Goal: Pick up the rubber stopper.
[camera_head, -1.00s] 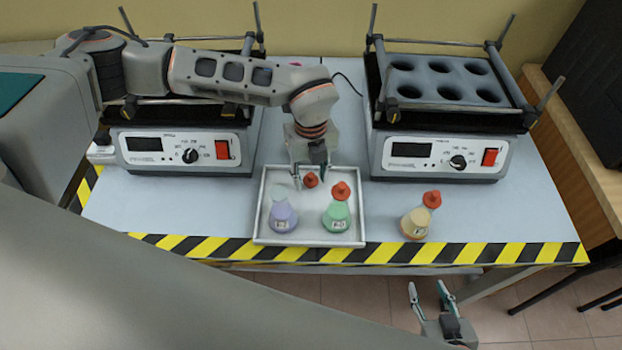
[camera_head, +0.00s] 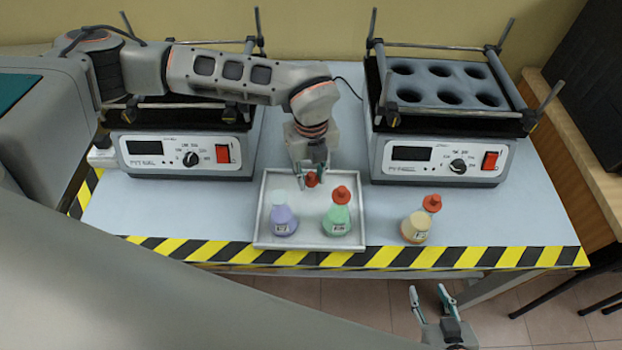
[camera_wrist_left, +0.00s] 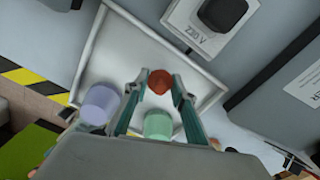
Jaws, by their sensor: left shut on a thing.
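The loose red rubber stopper (camera_head: 312,179) is in the back part of the white tray. My left gripper (camera_head: 311,181) is over the back of the tray, with its fingers closed on the stopper from both sides. The left wrist view also shows the stopper (camera_wrist_left: 160,82) between the fingertips. I cannot tell whether it touches the tray floor. The open-necked flask with purple liquid (camera_head: 282,218) stands at the tray's left. The flask with green liquid (camera_head: 337,220) stands at its right with a red stopper (camera_head: 341,194) on it. My right gripper (camera_head: 428,299) is open and empty, below the table's front edge.
The white tray (camera_head: 261,205) has a low rim. A flask with yellow liquid (camera_head: 415,227) and its red stopper (camera_head: 432,203) stand right of the tray. Two shakers, left (camera_head: 180,153) and right (camera_head: 440,155), stand behind. The table's right front is clear.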

